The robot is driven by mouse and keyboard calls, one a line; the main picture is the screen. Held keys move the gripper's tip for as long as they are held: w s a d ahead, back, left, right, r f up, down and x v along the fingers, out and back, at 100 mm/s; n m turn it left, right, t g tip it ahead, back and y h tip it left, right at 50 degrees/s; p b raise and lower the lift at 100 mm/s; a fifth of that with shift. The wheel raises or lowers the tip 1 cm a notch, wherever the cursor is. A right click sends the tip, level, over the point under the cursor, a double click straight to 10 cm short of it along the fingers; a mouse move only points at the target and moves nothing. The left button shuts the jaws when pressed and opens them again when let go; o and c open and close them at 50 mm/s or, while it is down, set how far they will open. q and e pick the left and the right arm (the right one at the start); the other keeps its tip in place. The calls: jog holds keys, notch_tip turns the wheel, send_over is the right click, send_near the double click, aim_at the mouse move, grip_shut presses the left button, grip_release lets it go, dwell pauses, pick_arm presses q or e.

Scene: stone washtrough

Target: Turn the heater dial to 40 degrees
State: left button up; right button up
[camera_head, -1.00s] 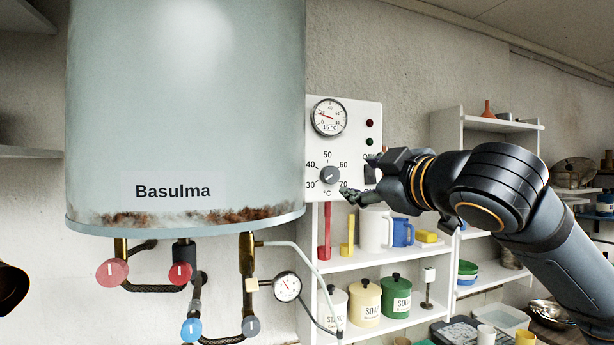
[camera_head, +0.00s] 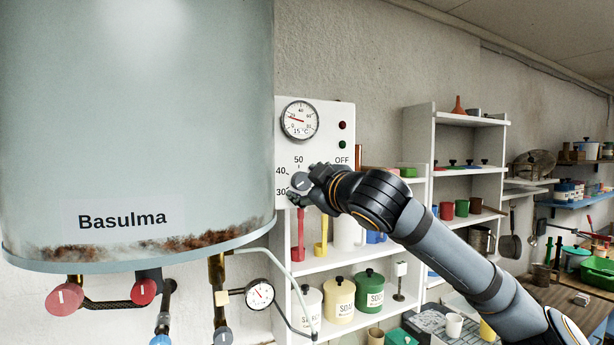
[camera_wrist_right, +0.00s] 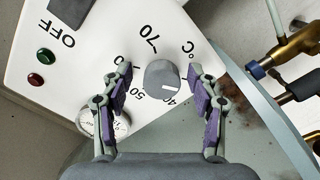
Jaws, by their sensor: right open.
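The heater dial (camera_wrist_right: 162,78) is a round grey knob on the white control panel (camera_wrist_right: 85,60). My right gripper (camera_wrist_right: 161,71) is open, with one finger on each side of the dial; a gap shows beside each finger. The dial's white line points right in the wrist view, beside the 40 mark, toward numbers hidden by a finger. In the head view the dial (camera_head: 300,181) is partly covered by my right gripper (camera_head: 307,186), and the 60 and 70 marks are hidden. The 30, 40, 50 and OFF labels show. My left gripper is not in view.
The rust-edged boiler (camera_head: 135,120) stands left of the panel. A round thermometer (camera_head: 300,120) sits above the dial, near red and green lamps. Pipes with red valve knobs (camera_head: 65,299) hang below the boiler. Shelves with canisters (camera_head: 339,300) stand below and to the right.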

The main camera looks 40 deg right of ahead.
jog(key=shift+w, duration=0.1)
jog(key=shift+a+r, duration=0.1)
jog(key=shift+a, duration=0.25)
jog(key=shift+a+r, duration=0.15)
jog(key=shift+a, duration=0.25)
jog(key=shift+c, duration=0.6)
jog(key=shift+s+a+r, duration=0.1)
jog(key=shift+s+a, duration=0.15)
jog(key=shift+c, duration=2.3)
jog(key=shift+s+d, duration=0.15)
jog(key=shift+d, duration=0.15)
jog(key=shift+c, duration=1.3)
jog(key=shift+d, duration=0.1)
jog(key=shift+c, duration=1.6)
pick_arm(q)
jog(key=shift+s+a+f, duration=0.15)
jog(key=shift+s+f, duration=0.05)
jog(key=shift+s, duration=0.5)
pick_arm(e)
jog(key=shift+f, duration=0.2)
